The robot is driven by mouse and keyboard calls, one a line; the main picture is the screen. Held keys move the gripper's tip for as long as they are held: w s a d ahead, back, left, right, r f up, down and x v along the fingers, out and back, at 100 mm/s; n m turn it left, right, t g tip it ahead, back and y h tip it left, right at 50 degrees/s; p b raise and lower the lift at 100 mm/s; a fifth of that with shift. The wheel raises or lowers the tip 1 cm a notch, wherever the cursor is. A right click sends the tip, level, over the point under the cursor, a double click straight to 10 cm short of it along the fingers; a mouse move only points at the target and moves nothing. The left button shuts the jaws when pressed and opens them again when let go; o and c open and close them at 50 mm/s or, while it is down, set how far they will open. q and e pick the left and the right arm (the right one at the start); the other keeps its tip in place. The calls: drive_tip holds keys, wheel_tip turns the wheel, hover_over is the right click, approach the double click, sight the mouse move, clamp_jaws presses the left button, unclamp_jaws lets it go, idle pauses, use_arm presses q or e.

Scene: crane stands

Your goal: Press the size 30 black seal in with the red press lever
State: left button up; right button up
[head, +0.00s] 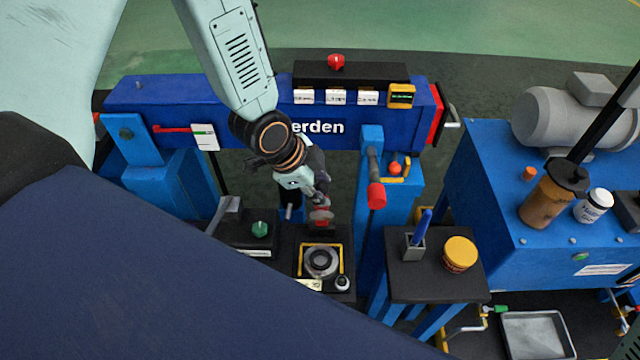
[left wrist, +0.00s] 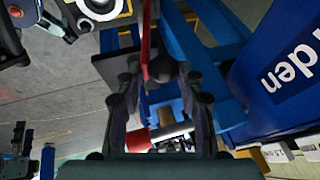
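A round grey fixture with a dark ring (head: 321,262) sits in a yellow square frame on a black stand. Part of the frame shows at the top of the left wrist view (left wrist: 85,22). I cannot tell the dark ring's size. A red lever (left wrist: 147,40) with a dark round knob (left wrist: 163,68) reaches between my left gripper's fingers in the left wrist view. Red also shows just below the gripper in the head view (head: 320,215). My left gripper (left wrist: 162,85) looks open around the knob, its fingers apart. It also shows in the head view (head: 318,192). My right gripper is out of view.
A red-handled grey lever (head: 376,195) hangs from a blue post to the right. A black stand holds a pen cup (head: 414,245) and yellow-lidded jar (head: 459,253). A green knob (head: 260,229) is at left. The blue beam (head: 380,128) runs behind.

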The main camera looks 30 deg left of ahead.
use_arm(q)
clamp_jaws()
drive_tip(key=shift+s+d, duration=0.1)
idle(1.3)
